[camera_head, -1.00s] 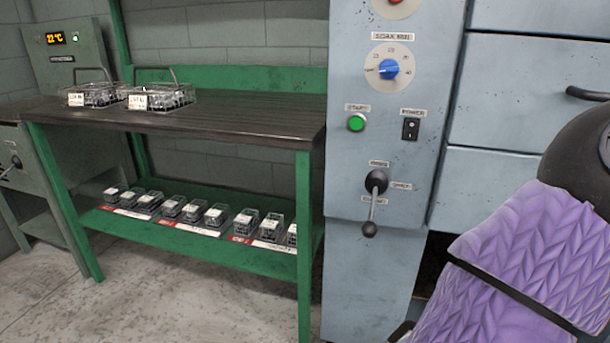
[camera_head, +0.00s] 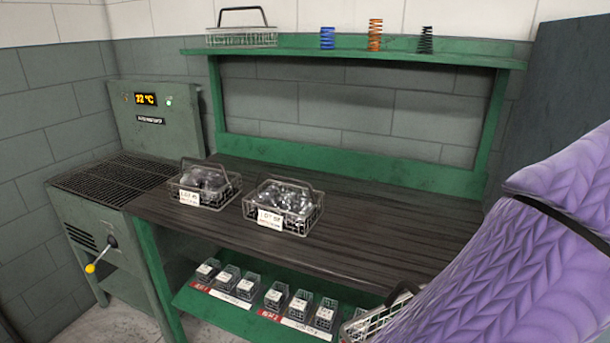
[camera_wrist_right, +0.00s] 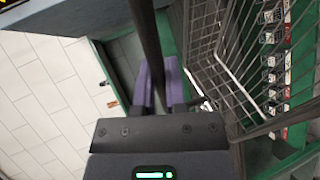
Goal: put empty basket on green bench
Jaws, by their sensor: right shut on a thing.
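My right gripper (camera_wrist_right: 160,84) is shut on the dark handle (camera_wrist_right: 147,38) of a wire basket. In the right wrist view the basket's wire mesh (camera_wrist_right: 222,75) hangs to the right, and I see nothing inside the part that shows. In the head view a part of this basket (camera_head: 372,324) shows at the bottom, in front of the bench; my purple right arm hides the rest and the gripper. The green bench (camera_head: 158,275) has a dark wooden top (camera_head: 350,225), with bare room on its right half. My left gripper is not in view.
Two labelled wire baskets of metal parts, one left (camera_head: 204,187) and one nearer the middle (camera_head: 284,208), stand on the bench top. Small bins (camera_head: 274,295) line the lower shelf. The upper shelf holds another basket (camera_head: 241,38) and three springs (camera_head: 375,35). A grated machine (camera_head: 110,180) stands left.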

